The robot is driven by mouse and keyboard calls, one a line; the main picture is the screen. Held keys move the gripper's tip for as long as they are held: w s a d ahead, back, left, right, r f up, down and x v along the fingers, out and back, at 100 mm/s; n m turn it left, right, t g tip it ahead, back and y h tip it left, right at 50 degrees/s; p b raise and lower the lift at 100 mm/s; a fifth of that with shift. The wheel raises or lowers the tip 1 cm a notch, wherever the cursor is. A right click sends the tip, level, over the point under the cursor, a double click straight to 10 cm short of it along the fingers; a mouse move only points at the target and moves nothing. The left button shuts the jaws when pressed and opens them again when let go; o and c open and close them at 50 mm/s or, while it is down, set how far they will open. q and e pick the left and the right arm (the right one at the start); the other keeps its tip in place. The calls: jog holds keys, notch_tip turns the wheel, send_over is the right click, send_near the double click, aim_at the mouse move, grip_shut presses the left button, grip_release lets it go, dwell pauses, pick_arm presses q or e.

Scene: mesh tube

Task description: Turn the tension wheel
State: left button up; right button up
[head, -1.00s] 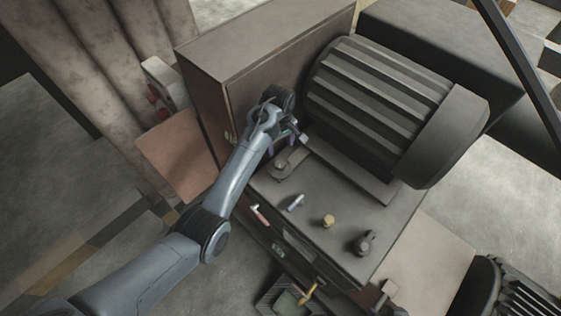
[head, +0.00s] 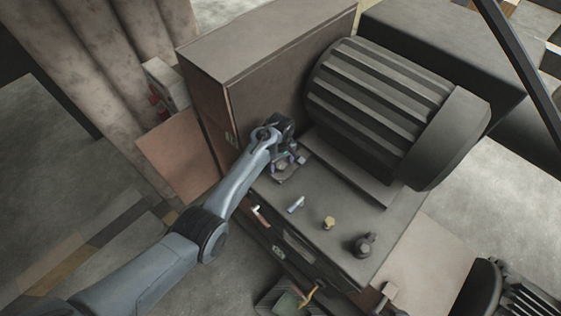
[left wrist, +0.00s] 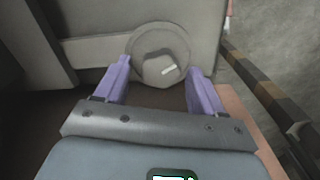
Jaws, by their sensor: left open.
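The tension wheel looks to be the round grey disc with a raised hub and a short pale mark (left wrist: 158,45) in the left wrist view. It sits on the flat grey panel, between and just beyond the two purple fingers of my left gripper (left wrist: 160,85). The fingers are apart, with nothing held between them. In the head view my left gripper (head: 288,163) is over the wheel (head: 281,178) on the console top and hides much of it. I cannot tell whether the fingers touch it. My right gripper is not in view.
A large ribbed motor (head: 375,105) stands just right of my gripper, with a tall brown cabinet (head: 265,65) behind.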

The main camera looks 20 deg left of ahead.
pick_arm(q)
jog(key=shift+c, duration=0.2)
jog(key=c, duration=1)
